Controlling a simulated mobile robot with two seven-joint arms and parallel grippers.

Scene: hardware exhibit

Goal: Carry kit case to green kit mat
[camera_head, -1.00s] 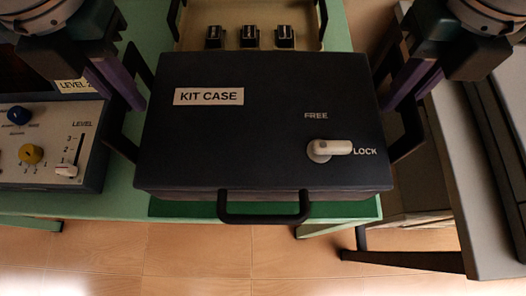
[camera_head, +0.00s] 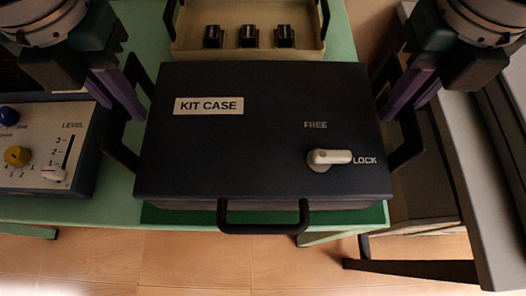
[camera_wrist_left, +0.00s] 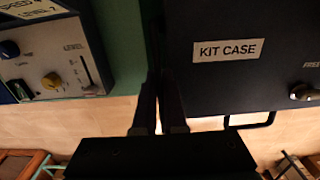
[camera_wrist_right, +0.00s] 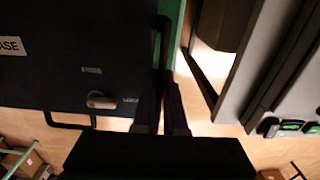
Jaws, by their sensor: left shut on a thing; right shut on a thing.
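The dark kit case (camera_head: 255,115) fills the middle of the head view, with a white label, a front handle (camera_head: 264,222) and a pale latch knob (camera_head: 328,158) pointing at LOCK. My left gripper (camera_head: 132,120) is shut on the side handle at the case's left; it also shows in the left wrist view (camera_wrist_left: 158,105). My right gripper (camera_head: 400,120) is shut on the handle at the right side; the right wrist view shows it too (camera_wrist_right: 162,105). The green kit mat (camera_head: 170,215) shows beneath the case's front edge, mostly hidden. I cannot tell whether the case touches it.
A beige tray (camera_head: 312,48) with several small black parts stands behind the case. A control panel (camera_head: 45,150) with knobs and a level slider stands at the left. The green table's (camera_head: 110,212) front edge lies close, and a grey table (camera_head: 460,170) stands at the right.

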